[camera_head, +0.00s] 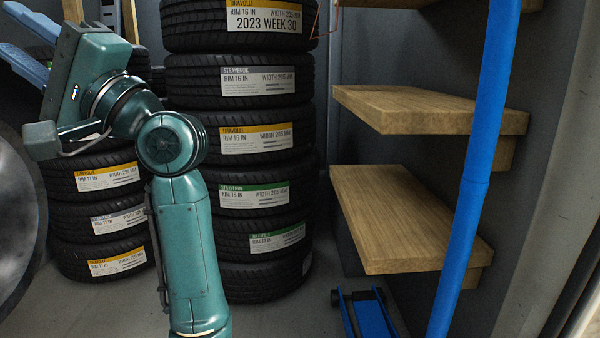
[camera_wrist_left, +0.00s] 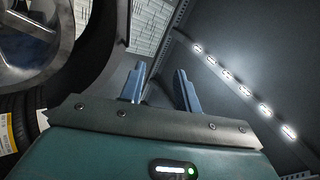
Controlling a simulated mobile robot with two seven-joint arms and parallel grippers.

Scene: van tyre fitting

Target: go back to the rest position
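My left gripper (camera_head: 8,28) is at the upper left of the head view, at the end of my green left arm. Its two blue fingers are spread apart. In the left wrist view the fingers (camera_wrist_left: 160,70) also stand apart with nothing between them. A large dark tyre with a metal wheel (camera_wrist_left: 35,40) shows to the left of the fingers in that view. I do not see my right gripper in either view.
A tall stack of labelled tyres (camera_head: 260,140) stands behind my arm. A shorter tyre stack (camera_head: 110,215) is at left. Wooden shelves (camera_head: 400,215) are at right, behind a blue pole (camera_head: 475,170). A blue jack-like item (camera_head: 370,315) lies on the floor.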

